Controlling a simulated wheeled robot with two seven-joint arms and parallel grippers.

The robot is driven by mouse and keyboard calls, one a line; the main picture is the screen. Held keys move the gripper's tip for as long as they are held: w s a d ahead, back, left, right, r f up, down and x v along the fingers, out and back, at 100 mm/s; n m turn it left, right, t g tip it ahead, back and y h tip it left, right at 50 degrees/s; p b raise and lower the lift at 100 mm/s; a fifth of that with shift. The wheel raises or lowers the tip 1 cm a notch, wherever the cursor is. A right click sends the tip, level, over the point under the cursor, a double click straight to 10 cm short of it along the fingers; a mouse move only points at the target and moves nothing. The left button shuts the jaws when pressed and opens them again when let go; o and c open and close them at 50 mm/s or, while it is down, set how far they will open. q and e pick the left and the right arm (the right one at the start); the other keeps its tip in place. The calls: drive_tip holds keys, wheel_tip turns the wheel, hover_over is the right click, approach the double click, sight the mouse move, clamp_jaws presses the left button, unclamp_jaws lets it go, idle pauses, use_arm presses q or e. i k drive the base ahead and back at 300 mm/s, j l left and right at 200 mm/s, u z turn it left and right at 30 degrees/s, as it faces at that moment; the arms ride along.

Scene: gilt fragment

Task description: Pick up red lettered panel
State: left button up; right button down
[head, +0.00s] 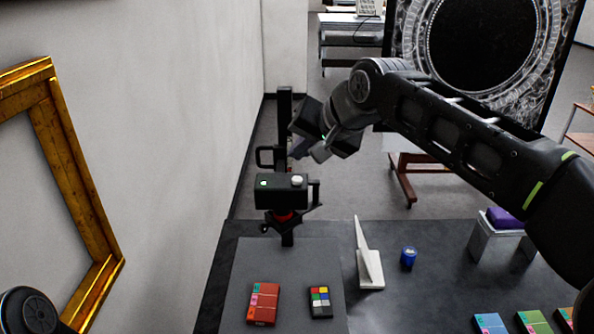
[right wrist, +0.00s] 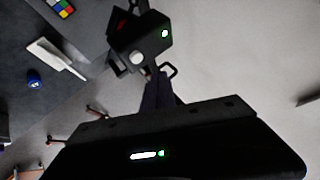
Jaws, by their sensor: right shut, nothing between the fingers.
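The red lettered panel (head: 263,304) lies flat on the grey mat (head: 233,290) at the front of the dark table, with teal patches along its left side. It does not show in the right wrist view. My right gripper (head: 308,152) is shut and empty, up in the air beyond the panel, above and behind the black device. Its dark body fills the bottom of the right wrist view. Of my left arm only a rounded dark joint shows at the bottom left corner of the head view; its gripper is out of view.
A colour chart (head: 320,302) lies right of the panel. A black device on a stand (head: 282,192) rises behind them. A white angled stand (head: 368,265) and a blue jar (head: 408,255) stand further right. A gilt frame (head: 88,190) hangs on the left wall.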

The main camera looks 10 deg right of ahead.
sight(262, 310)
drive_tip(key=k+l, duration=0.3)
drive_tip(key=k, duration=0.15)
drive_tip(key=k+l, duration=0.25)
drive_tip(key=k, duration=0.25)
